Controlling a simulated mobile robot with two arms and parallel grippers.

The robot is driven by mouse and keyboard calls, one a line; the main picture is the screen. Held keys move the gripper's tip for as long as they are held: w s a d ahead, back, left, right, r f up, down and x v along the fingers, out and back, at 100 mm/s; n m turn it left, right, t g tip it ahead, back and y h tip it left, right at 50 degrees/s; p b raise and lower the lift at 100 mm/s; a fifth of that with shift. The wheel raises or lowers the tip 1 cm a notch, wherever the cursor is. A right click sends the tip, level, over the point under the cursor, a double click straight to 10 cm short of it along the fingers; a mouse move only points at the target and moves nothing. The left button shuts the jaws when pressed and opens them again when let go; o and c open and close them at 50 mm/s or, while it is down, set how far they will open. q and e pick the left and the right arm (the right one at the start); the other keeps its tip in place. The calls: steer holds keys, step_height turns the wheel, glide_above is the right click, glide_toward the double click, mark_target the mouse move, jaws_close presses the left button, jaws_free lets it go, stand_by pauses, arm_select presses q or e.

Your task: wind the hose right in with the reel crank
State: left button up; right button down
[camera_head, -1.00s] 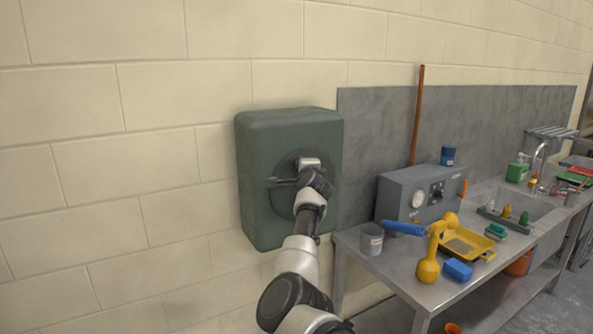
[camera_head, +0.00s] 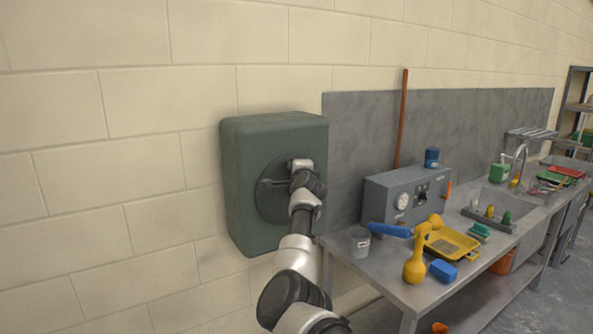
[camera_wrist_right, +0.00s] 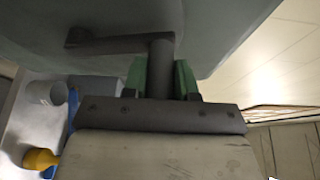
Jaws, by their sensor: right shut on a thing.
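The hose reel (camera_head: 240,170) is a dark green box on the block wall with a round dark disc on its front. The crank (camera_head: 271,184) lies across this disc, and its arm and upright handle (camera_wrist_right: 160,62) show close up in the right wrist view. My right gripper (camera_head: 302,170) is at the disc's upper right; in the wrist view its green fingers (camera_wrist_right: 160,78) are shut on the crank handle, one on each side. My gripper and forearm hide part of the disc. No hose can be made out in either view. My left gripper is not in view.
A grey metal bench (camera_head: 395,285) stands close to the reel's right. It holds a grey cup (camera_head: 360,243), a grey gauge box (camera_head: 405,196), a yellow tray (camera_head: 452,243) and a blue sponge (camera_head: 443,271). The wall left of the reel is clear.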

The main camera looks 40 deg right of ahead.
steer(key=c, duration=1.2)
jaws_free()
steer(key=shift+s+d+r, duration=0.15)
steer(key=shift+d+r, duration=0.05)
steer(key=o, duration=0.3)
steer(key=shift+d+f, duration=0.15)
steer(key=shift+s+a+f, duration=0.1)
steer(key=shift+s+a, duration=0.2)
steer(key=shift+a, duration=0.15)
steer(key=shift+b+v, duration=1.95)
steer(key=shift+v, duration=3)
steer(key=shift+s+d, duration=0.1)
steer(key=shift+d, duration=0.05)
